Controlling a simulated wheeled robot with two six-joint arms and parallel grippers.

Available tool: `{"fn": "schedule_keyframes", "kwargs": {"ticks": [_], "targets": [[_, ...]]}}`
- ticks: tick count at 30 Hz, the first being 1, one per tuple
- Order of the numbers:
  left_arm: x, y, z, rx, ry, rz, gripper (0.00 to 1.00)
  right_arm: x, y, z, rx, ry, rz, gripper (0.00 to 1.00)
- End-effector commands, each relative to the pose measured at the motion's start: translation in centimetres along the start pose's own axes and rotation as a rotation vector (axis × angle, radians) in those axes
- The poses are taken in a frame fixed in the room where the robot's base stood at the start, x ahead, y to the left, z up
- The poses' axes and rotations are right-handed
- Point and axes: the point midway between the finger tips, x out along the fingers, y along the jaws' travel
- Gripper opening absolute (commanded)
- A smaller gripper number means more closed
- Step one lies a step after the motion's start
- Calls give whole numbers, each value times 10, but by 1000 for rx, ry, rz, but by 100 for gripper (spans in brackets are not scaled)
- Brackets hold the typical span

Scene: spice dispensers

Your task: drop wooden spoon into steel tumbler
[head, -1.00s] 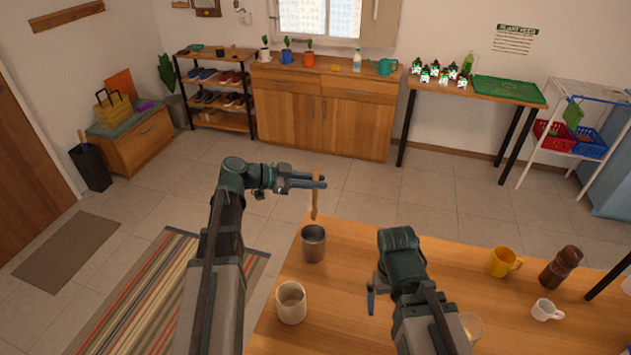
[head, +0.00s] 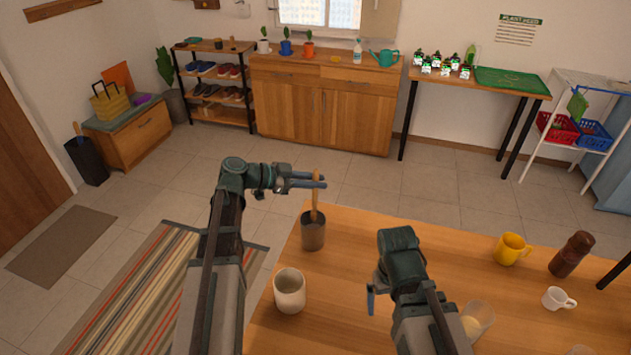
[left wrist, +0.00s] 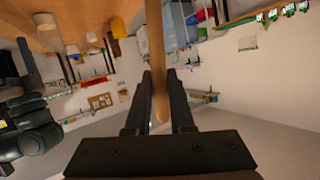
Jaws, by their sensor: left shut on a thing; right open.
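The wooden spoon (head: 315,195) hangs upright from my left gripper (head: 322,180), which is shut on the upper part of its handle. The left wrist view also shows the spoon (left wrist: 155,50) between the two fingers (left wrist: 160,98). The steel tumbler (head: 313,236) stands on the table near its far left corner, directly below the gripper. The spoon's lower end meets the tumbler's mouth in the head view; how deep it reaches is hidden. My right gripper (head: 371,290) is open and empty over the table, partly hidden by its own arm.
A cream cup (head: 289,290) stands near the table's left edge. A yellow mug (head: 512,249), a brown bottle (head: 572,254), a small white cup (head: 558,298) and a glass (head: 478,318) stand to the right. The wooden table (head: 430,225) is clear at its far middle.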

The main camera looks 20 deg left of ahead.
Motion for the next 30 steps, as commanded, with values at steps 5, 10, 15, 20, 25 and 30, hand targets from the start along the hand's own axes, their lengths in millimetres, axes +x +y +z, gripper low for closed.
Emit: {"fn": "schedule_keyframes", "kwargs": {"ticks": [5,10,15,20,25,30], "targets": [[6,3,17,0,0,0,0,18,-2,-1,0,0,0,100],[10,5,29,0,0,0,0,31,-3,-2,0,0,0,100],[15,7,41,0,0,0,0,44,-4,-3,0,0,0,100],[19,8,52,0,0,0,0,56,-5,-3,0,0,0,100],[23,10,64,0,0,0,0,68,-7,-4,0,0,0,100],[27,12,74,0,0,0,0,80,-8,-5,0,0,0,100]]}}
